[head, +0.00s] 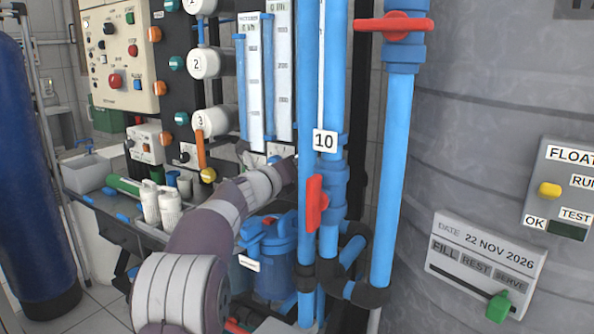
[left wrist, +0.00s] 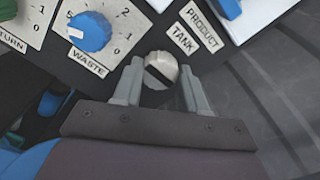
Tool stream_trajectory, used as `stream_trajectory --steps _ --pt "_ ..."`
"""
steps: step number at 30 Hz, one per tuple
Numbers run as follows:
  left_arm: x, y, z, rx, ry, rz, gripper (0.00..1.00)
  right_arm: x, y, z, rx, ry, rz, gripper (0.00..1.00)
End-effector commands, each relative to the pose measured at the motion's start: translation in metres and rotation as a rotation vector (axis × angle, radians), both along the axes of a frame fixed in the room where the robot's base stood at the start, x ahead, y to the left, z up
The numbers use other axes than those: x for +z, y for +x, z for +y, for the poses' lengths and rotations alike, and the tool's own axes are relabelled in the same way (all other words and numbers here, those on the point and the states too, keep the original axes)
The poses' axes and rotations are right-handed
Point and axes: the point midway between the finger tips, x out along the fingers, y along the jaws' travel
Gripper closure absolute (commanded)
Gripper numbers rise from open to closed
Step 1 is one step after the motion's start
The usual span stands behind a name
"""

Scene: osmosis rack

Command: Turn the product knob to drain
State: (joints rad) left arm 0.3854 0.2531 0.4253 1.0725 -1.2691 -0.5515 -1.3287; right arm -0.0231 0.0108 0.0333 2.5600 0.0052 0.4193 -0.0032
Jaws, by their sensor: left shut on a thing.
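The product knob (left wrist: 158,70) is a round pale grey knob with a black bar across it, in the left wrist view. The bar slants from upper left to lower right. Labels reading PRODUCT (left wrist: 202,24) and TANK (left wrist: 184,39) sit up and right of it; no drain label shows. My left gripper (left wrist: 160,76) has one finger on each side of the knob and is shut on it. In the head view my left arm reaches behind the blue pipes, which hide the fingers and the knob. My right gripper is in neither view.
A blue WASTE knob (left wrist: 89,32) on a scale plate is left of the product knob. Upright blue pipes (head: 399,170) with red valve handles (head: 317,203) stand close to my arm. A blue filter housing (head: 275,270) is below it. A large grey tank (head: 480,110) fills the right.

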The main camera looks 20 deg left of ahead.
Motion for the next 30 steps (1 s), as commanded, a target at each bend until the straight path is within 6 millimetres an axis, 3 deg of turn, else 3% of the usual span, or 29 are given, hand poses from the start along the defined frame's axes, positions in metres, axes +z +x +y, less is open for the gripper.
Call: stream_trajectory --steps 15,16,18,26,30 --pt "-0.003 0.000 0.000 -0.001 0.019 0.002 0.89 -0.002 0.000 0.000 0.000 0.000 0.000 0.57" --pt "-0.003 0.000 0.000 -0.001 0.020 0.003 0.55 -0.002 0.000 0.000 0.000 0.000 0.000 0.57" --pt "-0.002 0.000 0.000 -0.001 0.018 0.002 0.33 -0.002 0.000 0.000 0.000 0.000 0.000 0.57" --pt "-0.001 0.000 0.000 0.000 0.018 0.000 0.33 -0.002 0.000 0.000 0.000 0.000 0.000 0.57" --pt "-0.001 -0.010 0.002 -0.001 0.017 -0.002 0.33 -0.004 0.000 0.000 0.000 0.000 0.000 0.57"
